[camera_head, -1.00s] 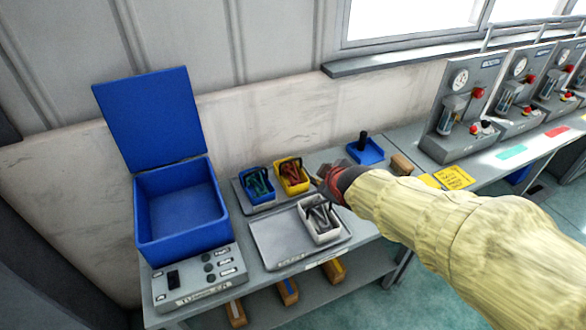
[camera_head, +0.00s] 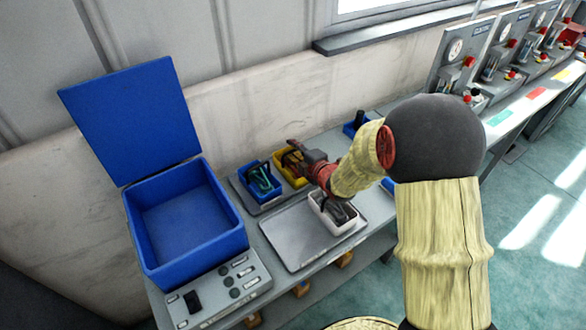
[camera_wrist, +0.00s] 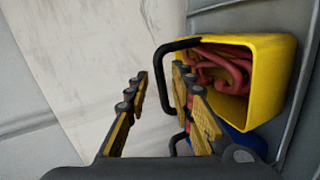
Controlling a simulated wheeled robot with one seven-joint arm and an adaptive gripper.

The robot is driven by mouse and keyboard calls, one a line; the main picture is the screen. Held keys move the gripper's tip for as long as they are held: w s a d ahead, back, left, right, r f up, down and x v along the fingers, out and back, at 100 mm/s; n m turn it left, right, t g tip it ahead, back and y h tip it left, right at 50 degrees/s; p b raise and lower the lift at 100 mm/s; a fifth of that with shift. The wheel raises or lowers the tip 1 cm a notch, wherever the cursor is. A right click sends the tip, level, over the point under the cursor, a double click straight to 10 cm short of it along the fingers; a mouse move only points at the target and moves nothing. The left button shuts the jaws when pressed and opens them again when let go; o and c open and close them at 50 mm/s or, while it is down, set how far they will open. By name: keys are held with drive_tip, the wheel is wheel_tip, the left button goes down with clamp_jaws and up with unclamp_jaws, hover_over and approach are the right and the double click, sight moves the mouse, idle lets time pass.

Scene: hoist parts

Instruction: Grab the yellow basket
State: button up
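The yellow basket (camera_head: 291,180) stands on the grey bench beside a blue basket, partly hidden by my gripper (camera_head: 296,150) in the head view. In the wrist view the yellow basket (camera_wrist: 262,112) is at the upper right, with red pieces inside and a black handle (camera_wrist: 178,45) sticking out to the left. My gripper (camera_wrist: 160,88) is open there, its two fingers apart. Part of the handle shows between the fingertips, and the right finger overlaps it. Contact with the handle cannot be told.
The blue basket (camera_head: 252,183) with green pieces is left of the yellow one. A white basket (camera_head: 325,222) sits on a grey tray (camera_head: 290,250). A big open blue box (camera_head: 185,255) stands at left, a blue holder (camera_head: 350,128) behind right. The wall is close behind.

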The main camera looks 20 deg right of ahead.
drive_tip(key=b+x, duration=0.1)
drive_tip(key=x, duration=0.3)
drive_tip(key=shift+w+f, duration=0.1)
drive_tip(key=shift+w, duration=0.1)
drive_tip(key=shift+c, duration=0.6)
clamp_jaws()
idle(0.4)
